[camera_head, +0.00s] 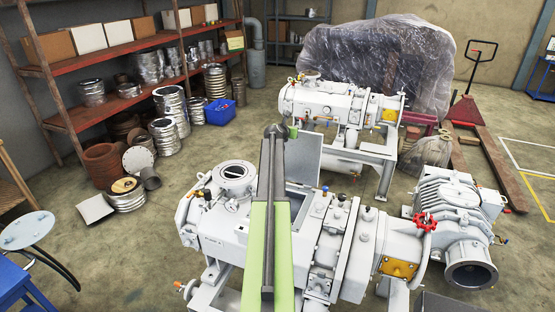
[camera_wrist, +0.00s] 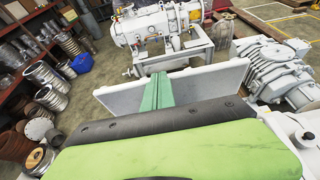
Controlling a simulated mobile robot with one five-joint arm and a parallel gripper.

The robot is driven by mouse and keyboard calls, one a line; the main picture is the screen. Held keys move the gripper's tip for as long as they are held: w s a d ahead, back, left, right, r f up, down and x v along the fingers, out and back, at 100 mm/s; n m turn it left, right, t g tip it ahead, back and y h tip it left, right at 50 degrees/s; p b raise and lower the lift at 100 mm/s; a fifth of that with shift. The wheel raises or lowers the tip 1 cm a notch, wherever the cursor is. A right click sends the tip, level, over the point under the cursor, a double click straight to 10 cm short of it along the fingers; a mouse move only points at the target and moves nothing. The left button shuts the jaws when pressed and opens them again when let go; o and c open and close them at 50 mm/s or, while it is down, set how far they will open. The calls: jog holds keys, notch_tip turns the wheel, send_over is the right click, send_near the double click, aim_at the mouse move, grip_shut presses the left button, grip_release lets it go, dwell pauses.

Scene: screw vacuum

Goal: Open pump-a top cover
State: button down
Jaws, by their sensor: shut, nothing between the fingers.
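A large white pump (camera_head: 320,235) stands in the foreground of the head view; I cannot read a label on it. A flat light grey cover panel (camera_head: 308,155) stands raised at its top, just right of my arm. The same panel (camera_wrist: 210,88) spans the middle of the wrist view. My gripper (camera_wrist: 162,76) is shut and empty, its green fingers in front of the panel and reaching about its upper edge. I cannot tell whether they touch it. In the head view my arm hides most of the gripper and the part of the pump behind it.
A second white pump (camera_head: 335,103) stands behind, with a plastic-wrapped load (camera_head: 385,60) beyond it. A grey motor unit (camera_head: 450,215) and a red valve wheel (camera_head: 425,221) are at the right. Shelves with metal parts (camera_head: 90,93) line the left. Open floor (camera_head: 130,245) lies at the left.

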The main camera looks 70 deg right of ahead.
jog(key=shift+d+r, duration=0.1)
jog(key=shift+d, duration=0.9)
jog(key=a+r+p, duration=0.8)
jog(key=a, duration=0.2)
jog(key=shift+s+a, duration=0.25)
jog(key=shift+s, duration=0.05)
jog(key=shift+f, duration=0.1)
